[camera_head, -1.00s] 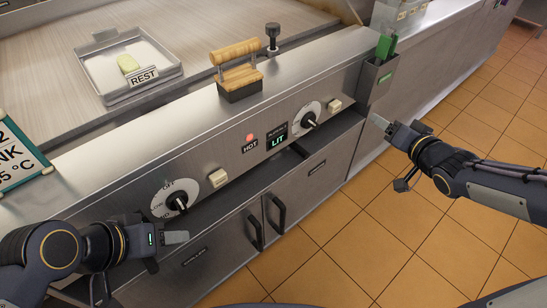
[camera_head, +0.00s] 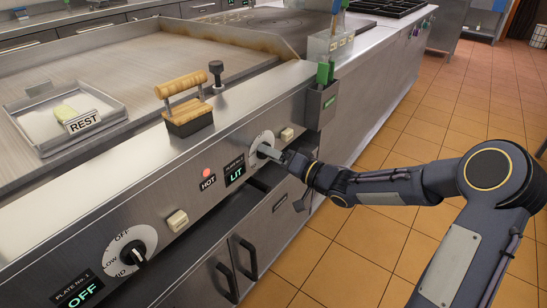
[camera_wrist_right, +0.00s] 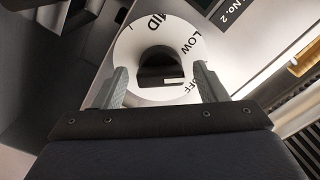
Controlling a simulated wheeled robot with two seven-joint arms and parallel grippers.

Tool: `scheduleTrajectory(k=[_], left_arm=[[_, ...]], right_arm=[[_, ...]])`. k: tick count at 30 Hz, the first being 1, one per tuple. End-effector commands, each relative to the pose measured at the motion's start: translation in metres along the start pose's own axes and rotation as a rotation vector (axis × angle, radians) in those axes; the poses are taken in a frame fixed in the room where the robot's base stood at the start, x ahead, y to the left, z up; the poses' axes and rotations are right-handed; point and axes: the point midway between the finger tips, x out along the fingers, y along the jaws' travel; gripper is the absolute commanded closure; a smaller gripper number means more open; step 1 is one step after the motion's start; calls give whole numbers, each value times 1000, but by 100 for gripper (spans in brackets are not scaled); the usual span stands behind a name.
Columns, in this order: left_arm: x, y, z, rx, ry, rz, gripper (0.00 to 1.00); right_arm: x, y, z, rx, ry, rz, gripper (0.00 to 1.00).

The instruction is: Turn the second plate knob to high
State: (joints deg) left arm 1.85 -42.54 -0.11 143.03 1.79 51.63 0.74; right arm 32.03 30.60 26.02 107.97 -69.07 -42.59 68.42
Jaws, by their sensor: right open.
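The second plate knob (camera_wrist_right: 158,62) is black on a white round dial (camera_wrist_right: 130,48). In the wrist view, MID, LOW and OFF show on the dial; the high mark is not readable. A white mark on the knob lies on the side near OFF. My right gripper (camera_wrist_right: 163,85) is open, with one finger on each side of the knob; I cannot tell whether they touch it. In the head view, my right gripper (camera_head: 271,152) is at the front of the second dial (camera_head: 262,138) and partly hides the knob. My left gripper is out of view.
The first plate knob (camera_head: 133,252) is at lower left, beside a display (camera_head: 82,295) reading OFF. A display (camera_head: 235,174) reading LIT and a red HOT lamp (camera_head: 206,172) sit left of the second dial. A cream button (camera_head: 287,134) and green-handled tool holder (camera_head: 322,103) are right of it.

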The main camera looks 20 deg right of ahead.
Motion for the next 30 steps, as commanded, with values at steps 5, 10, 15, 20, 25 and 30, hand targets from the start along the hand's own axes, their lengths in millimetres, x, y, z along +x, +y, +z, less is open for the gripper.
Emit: scheduleTrajectory(k=[5,10,15,20,25,30], left_arm=[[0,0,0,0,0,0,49],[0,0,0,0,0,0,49],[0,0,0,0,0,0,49],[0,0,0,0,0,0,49],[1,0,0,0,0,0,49],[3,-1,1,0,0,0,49]], right_arm=[[1,0,0,0,0,0,35],[1,0,0,-1,0,0,48],[1,0,0,-1,0,0,70],[1,0,0,-2,0,0,79],[1,0,0,-25,0,1,79],[1,0,0,-97,0,0,79]])
